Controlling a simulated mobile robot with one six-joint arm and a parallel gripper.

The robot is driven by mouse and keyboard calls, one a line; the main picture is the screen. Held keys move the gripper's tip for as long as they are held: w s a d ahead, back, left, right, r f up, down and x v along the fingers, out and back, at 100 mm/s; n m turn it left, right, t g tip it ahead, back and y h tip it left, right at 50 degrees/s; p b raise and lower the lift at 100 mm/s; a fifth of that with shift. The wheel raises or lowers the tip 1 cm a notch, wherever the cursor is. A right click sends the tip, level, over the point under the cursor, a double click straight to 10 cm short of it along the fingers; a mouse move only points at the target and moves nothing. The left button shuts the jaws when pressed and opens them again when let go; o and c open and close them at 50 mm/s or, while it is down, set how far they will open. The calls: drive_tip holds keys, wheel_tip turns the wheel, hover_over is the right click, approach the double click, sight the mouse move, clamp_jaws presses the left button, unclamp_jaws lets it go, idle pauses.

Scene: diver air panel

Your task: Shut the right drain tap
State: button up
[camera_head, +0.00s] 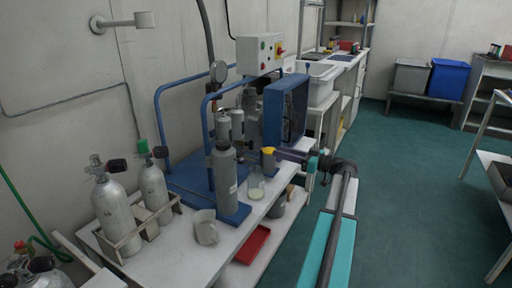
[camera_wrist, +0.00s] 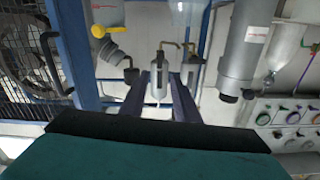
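My gripper (camera_wrist: 162,80) shows two dark purple fingers with a gap between them, so it is open. In the head view my gripper (camera_head: 291,153) reaches left to the front of the blue-framed compressor. In the wrist view a small pale separator bottle (camera_wrist: 158,68) with a brass pipe fitting shows between the fingertips. A second, similar bottle (camera_wrist: 190,68) is just right of it, partly behind the right finger. I cannot make out a drain tap handle on either bottle, nor whether a finger touches one. In the head view my gripper's fingertips are near a yellow-topped grey part (camera_head: 268,158).
A large grey cylinder (camera_wrist: 248,40) and a gauge panel (camera_wrist: 290,115) are to the right. A glass jar (camera_head: 256,184) stands on the bench. The green floor (camera_head: 400,180) at right is clear.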

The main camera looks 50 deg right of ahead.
sight(251, 145)
drive_tip(key=b+x, duration=0.1)
drive_tip(key=x, duration=1.1)
drive_tip(key=shift+b, duration=0.35)
drive_tip(key=shift+w, duration=0.1)
drive_tip(key=shift+c, duration=0.4)
